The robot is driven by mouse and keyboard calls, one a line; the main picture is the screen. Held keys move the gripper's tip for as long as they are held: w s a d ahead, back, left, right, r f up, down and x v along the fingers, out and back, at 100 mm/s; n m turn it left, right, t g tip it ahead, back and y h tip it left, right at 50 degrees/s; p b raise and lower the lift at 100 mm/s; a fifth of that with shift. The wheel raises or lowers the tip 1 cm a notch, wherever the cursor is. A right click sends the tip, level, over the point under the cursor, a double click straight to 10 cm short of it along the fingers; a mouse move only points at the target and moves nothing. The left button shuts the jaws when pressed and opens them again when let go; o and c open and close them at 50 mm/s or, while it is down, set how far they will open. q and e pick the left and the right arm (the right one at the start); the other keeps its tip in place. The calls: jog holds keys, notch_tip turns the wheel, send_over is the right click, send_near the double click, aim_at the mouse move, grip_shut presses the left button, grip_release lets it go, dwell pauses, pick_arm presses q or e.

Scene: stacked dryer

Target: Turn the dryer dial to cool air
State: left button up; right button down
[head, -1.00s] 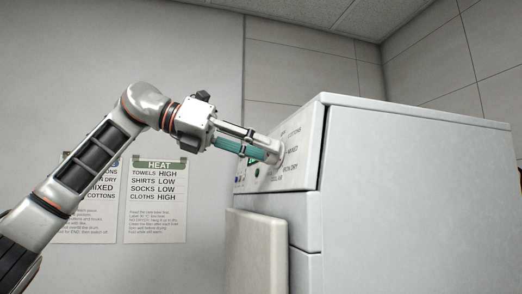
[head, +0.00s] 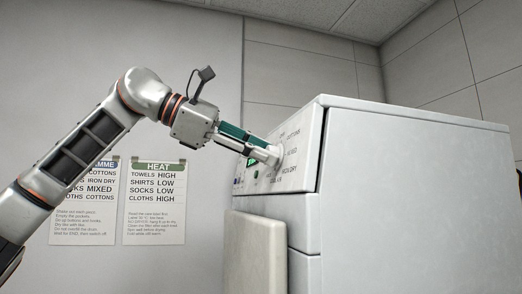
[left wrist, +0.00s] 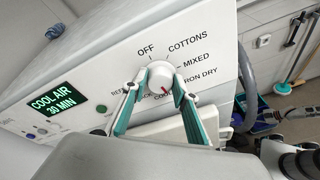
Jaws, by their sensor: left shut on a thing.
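The white dryer (head: 425,165) stands at the right in the head view. Its round dial (left wrist: 159,75) is on the sloped front panel in the left wrist view, with a red mark pointing down and slightly right, towards a partly hidden label starting "COO". OFF, COTTONS, MIXED and IRON DRY are printed around it. The lit display (left wrist: 53,103) reads COOL AIR 30 MIN. My left gripper (head: 274,156) is at the panel, its teal fingers (left wrist: 160,90) on either side of the dial and shut on it.
A pale panel (head: 256,258) stands out below the controls. Two posters hang on the wall; one is the HEAT chart (head: 157,200). In the left wrist view, a blue bin (left wrist: 262,113) and long-handled tools are on the floor at the right.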

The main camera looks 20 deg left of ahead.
pick_arm(q)
jog(key=shift+d+f+m, duration=0.1)
jog(key=shift+f+m, duration=0.1)
jog(key=shift+m, duration=0.4)
jog(key=o, duration=1.1)
jog(key=shift+r, duration=0.1)
jog(key=v, duration=1.2)
jog(key=shift+s+d, duration=0.1)
jog(key=shift+d, duration=0.05)
